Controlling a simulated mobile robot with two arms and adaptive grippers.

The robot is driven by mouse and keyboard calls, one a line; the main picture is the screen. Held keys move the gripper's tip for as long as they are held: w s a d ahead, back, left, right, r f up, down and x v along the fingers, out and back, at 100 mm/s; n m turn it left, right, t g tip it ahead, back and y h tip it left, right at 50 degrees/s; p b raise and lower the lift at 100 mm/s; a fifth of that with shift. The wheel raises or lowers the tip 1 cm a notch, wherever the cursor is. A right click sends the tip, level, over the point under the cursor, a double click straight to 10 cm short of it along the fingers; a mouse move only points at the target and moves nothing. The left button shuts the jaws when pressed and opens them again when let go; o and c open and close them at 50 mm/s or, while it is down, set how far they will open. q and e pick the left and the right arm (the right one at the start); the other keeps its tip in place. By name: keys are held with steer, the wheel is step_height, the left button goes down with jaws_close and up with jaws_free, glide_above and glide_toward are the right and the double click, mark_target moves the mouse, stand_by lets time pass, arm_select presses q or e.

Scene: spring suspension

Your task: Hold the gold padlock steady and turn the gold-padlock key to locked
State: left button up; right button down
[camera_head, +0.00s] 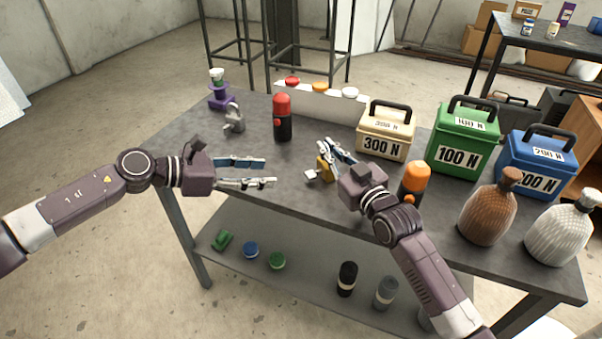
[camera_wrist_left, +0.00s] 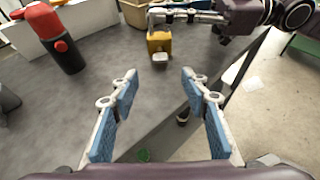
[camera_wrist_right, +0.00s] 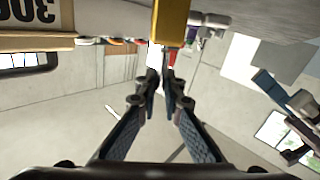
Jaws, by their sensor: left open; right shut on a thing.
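The gold padlock (camera_head: 324,168) is on the table, and my right gripper (camera_head: 326,152) is shut on it. In the left wrist view the padlock (camera_wrist_left: 159,42) is upright, with a pale key (camera_wrist_left: 159,57) low on its near side. The key also shows in the head view (camera_head: 310,174). In the right wrist view the padlock's gold body (camera_wrist_right: 171,22) is at the fingertips. My left gripper (camera_head: 270,173) is open and empty, to the left of the padlock and apart from the key. The right fingers partly hide the padlock's top.
A grey padlock (camera_head: 234,118) and a black-and-red bottle (camera_head: 282,118) stand to the left. Cream (camera_head: 385,132), green (camera_head: 464,140) and blue (camera_head: 540,164) weight boxes stand to the right. An orange-capped bottle (camera_head: 414,178) is near my right arm. The table's front left is clear.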

mark_target(310, 174)
arm_select(q)
steer(key=x, duration=1.2)
steer(key=shift+c, duration=0.4)
